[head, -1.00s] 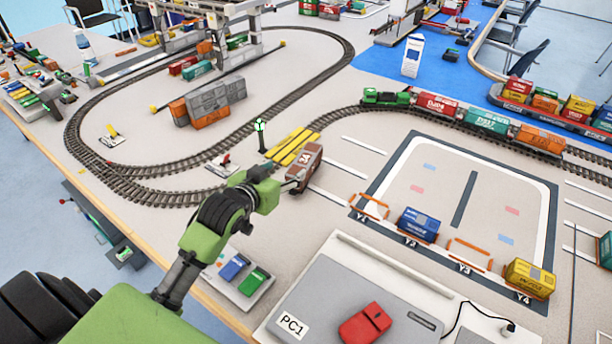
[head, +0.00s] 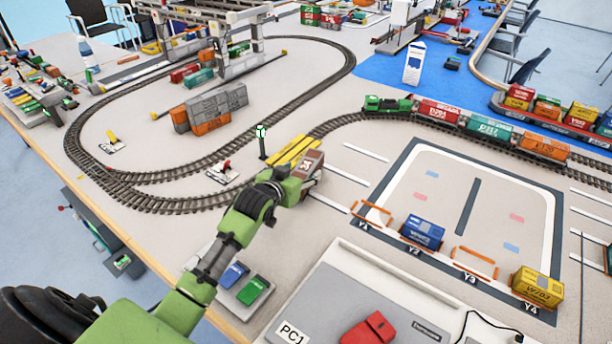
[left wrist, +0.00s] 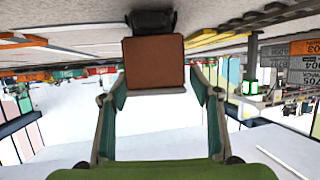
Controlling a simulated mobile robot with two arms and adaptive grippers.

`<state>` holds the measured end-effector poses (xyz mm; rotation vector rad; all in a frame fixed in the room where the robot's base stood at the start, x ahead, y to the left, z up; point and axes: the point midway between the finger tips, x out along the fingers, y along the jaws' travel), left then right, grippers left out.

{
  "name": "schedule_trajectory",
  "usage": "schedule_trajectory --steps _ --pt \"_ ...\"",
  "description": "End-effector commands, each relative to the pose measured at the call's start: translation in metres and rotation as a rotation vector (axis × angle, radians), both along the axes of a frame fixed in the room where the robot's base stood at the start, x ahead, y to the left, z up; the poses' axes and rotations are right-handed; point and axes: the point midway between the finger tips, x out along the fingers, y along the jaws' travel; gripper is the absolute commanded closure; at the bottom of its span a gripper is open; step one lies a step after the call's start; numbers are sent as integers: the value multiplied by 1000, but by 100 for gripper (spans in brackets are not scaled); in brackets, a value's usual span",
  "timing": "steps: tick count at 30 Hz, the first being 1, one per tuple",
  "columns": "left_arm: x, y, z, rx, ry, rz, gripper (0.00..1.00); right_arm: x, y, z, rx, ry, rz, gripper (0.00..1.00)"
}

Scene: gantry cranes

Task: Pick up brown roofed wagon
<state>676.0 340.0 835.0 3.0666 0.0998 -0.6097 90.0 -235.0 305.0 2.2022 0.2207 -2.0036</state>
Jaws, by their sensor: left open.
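The brown roofed wagon (head: 312,160) stands on the table beside the yellow bars, partly hidden behind my left gripper (head: 298,186). In the left wrist view the wagon's brown face (left wrist: 155,62) is straight ahead, centred between the fingertips. My left gripper (left wrist: 158,78) is open, with one finger on each side of that view. How deep the wagon sits between the fingers is hard to tell. My right gripper is not in view.
A green signal post (head: 262,142) stands just left of the wagon. Yellow bars (head: 295,150) lie behind it, near the curved track (head: 190,200). Orange frame Y1 (head: 372,213) and the blue container (head: 423,231) are to the right. A grey PC1 panel (head: 350,300) is in front.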

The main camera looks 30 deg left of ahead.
Motion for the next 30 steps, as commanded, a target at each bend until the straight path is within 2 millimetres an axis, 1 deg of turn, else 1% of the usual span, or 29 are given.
schedule_trajectory --steps 1,6,10,16,17,18,20,21,22,30 --pt "8 -1 -3 -1 0 0 43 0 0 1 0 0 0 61" --pt "26 0 -12 0 0 0 43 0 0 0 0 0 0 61" --pt "32 0 -14 0 -1 0 43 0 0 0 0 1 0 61" --pt "32 0 -14 0 -1 0 43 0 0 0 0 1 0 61" --pt "32 0 -15 1 -1 0 48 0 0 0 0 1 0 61" --pt "32 0 -15 0 -1 0 59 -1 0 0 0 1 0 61" --pt "32 0 -15 1 -1 0 74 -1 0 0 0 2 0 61" --pt "32 0 -15 1 0 0 85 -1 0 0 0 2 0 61" --pt "32 0 -15 1 0 0 91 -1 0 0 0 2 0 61" --pt "32 0 -13 1 -3 0 92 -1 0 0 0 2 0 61"
